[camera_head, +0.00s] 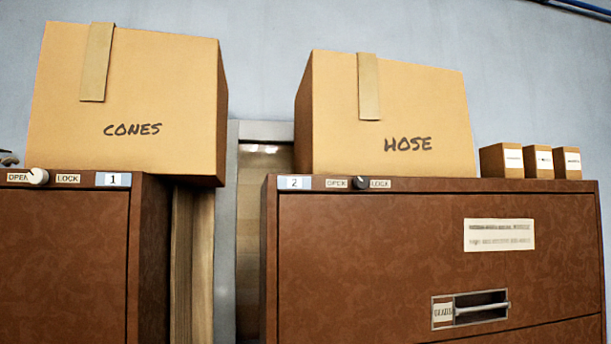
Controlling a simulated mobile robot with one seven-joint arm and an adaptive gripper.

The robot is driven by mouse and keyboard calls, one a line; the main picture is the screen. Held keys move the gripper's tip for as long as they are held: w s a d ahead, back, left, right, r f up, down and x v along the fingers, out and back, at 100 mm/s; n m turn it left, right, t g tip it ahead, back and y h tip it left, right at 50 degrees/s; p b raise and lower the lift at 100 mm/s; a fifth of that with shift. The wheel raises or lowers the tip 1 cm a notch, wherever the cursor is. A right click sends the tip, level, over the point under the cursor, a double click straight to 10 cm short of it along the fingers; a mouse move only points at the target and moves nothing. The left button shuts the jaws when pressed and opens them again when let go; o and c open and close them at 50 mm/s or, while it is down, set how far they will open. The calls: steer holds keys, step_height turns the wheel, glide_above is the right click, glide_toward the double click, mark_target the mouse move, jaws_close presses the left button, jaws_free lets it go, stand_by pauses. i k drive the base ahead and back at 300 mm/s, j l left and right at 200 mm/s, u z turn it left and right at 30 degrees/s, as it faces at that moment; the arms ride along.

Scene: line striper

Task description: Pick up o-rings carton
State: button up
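Three small brown cartons with white labels stand in a row on top of cabinet 2 at the right: a left one (501,161), a middle one (538,162) and a right one (567,163). Their label print is too small to read, so I cannot tell which, if any, is the o-rings carton. My gripper is not in view.
A large CONES box (125,105) sits on cabinet 1 (65,250). A large HOSE box (400,115) sits on cabinet 2 (390,240), left of the small cartons, with a gap between. A small dark object (8,158) shows at the left edge.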

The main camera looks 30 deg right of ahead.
mark_target(537, 163)
steer(key=z, duration=2.4)
steer(key=i+l+u, duration=0.3)
steer(key=l, duration=0.3)
steer(key=i+l+u, duration=0.15)
steer(key=i+l, duration=0.15)
steer(key=i+l+u, duration=0.15)
steer(key=l, duration=0.2)
